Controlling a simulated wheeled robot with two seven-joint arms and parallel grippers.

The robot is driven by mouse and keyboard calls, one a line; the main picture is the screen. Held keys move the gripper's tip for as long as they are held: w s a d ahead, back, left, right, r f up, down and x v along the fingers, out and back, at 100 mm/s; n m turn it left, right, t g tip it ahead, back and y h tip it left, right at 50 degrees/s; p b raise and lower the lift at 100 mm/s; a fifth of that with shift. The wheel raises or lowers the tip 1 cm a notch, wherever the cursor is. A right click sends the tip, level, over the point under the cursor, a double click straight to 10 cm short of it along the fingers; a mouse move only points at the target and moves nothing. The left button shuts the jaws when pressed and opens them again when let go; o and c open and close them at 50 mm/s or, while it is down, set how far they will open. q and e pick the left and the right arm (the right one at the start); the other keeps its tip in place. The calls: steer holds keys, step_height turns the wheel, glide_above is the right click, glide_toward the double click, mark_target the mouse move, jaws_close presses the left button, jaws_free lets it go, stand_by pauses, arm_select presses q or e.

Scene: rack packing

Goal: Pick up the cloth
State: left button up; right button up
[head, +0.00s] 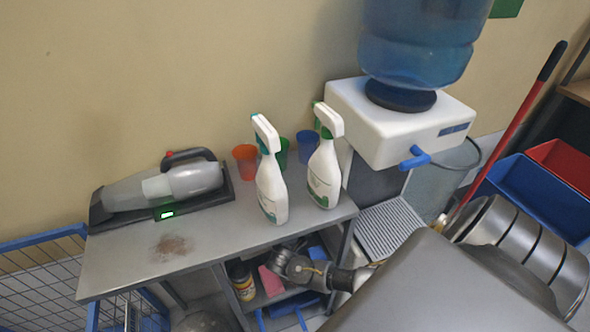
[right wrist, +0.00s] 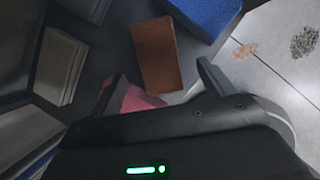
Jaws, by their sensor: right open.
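A pink piece that looks like the cloth (head: 271,281) lies on the shelf under the grey counter. In the right wrist view the pink piece (right wrist: 141,101) shows low between the fingers, close to the left finger; the gripper body hides part of it. My right gripper (right wrist: 156,78) is open, and I see nothing held in it. In the head view my right gripper (head: 282,258) reaches into the shelf from the right, just above and beside the pink piece. Whether it touches the piece is unclear. My left gripper is not in view.
A brown block (right wrist: 158,55) and a blue block (right wrist: 205,14) lie ahead of the right gripper. A yellow-and-dark bottle (head: 242,281) stands left of the pink piece. The counter edge (head: 200,262) overhangs the shelf. Two spray bottles (head: 270,190) (head: 324,172) stand above.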

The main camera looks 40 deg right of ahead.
steer(key=b+x, duration=0.1)
steer(key=x, duration=0.4)
steer(key=shift+w+f, duration=0.1)
steer(key=c, duration=1.2)
steer(key=shift+o, duration=0.2)
steer(key=shift+r, duration=0.6)
step_height(320, 180, up, 2)
steer(key=shift+r+p, duration=0.2)
steer(key=shift+p, duration=0.35)
steer(key=s+a+r, duration=0.1)
steer(key=s+r, duration=0.3)
steer(key=s, duration=0.3)
steer(key=s+a+r+p, duration=0.1)
steer(key=s+r, duration=0.4)
steer(key=s, duration=0.1)
steer(key=shift+s+a+r, duration=0.25)
steer(key=shift+s+a, duration=0.15)
